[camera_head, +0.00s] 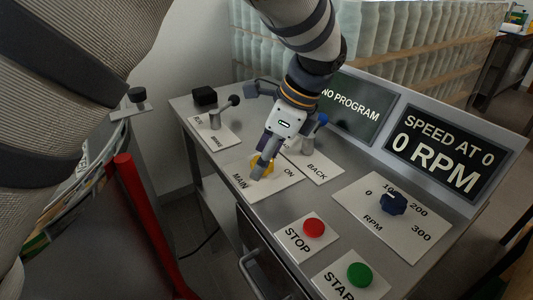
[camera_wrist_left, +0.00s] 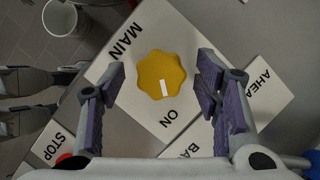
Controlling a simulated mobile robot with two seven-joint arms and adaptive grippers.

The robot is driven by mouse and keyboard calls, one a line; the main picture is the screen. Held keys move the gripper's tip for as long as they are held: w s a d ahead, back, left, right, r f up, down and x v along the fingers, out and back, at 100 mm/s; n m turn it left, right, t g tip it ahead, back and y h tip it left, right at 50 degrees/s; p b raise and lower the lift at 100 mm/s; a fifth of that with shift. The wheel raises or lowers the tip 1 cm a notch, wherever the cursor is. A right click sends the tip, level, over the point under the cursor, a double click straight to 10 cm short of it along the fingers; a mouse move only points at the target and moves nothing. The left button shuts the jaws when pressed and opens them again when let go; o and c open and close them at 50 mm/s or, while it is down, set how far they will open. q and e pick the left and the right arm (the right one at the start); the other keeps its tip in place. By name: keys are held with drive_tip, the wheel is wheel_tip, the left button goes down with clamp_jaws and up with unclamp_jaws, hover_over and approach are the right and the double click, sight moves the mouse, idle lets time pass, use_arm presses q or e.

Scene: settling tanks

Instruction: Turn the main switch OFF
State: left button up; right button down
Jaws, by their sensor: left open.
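The main switch is a yellow lobed knob (camera_wrist_left: 162,74) on a white plate (camera_wrist_left: 122,62) marked MAIN and ON. Its white mark points toward the word ON in the left wrist view. In the head view the yellow knob (camera_head: 262,166) is partly hidden by my gripper. My left gripper (camera_wrist_left: 161,80) is open, with one purple-padded finger on each side of the knob and a visible gap to it on both sides. In the head view my left gripper (camera_head: 264,158) reaches down over the switch plate (camera_head: 283,190). My right gripper is not in view.
A red STOP button (camera_head: 313,228), a green START button (camera_head: 360,275) and a blue RPM knob (camera_head: 393,203) are on the panel to the right. Levers stand behind: a black-knobbed one (camera_head: 234,100) and a blue-knobbed one (camera_head: 322,119). A display (camera_head: 433,153) reads 0 RPM.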

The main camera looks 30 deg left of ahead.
use_arm(q)
drive_tip(key=shift+c, duration=0.4)
drive_tip(key=c, duration=1.1)
drive_tip(key=shift+o, duration=0.2)
drive_tip(key=shift+w+n, duration=0.1)
drive_tip(key=shift+n, duration=0.2)
drive_tip(key=n+g, duration=0.1)
drive_tip(key=n, duration=0.3)
drive_tip(key=n+g+h, duration=0.1)
drive_tip(key=n, duration=0.1)
drive_tip(key=shift+w+a+f+n, duration=0.1)
drive_tip(key=shift+n, duration=0.2)
drive_tip(key=n+h, duration=0.1)
drive_tip(key=n, duration=0.2)
drive_tip(key=n+g+h, duration=0.1)
drive_tip(key=n, duration=0.2)
drive_tip(key=shift+a+h+b, duration=0.1)
drive_tip(key=shift+h+b, duration=0.3)
drive_tip(key=shift+n+g, duration=0.3)
drive_tip(key=shift+n, duration=0.2)
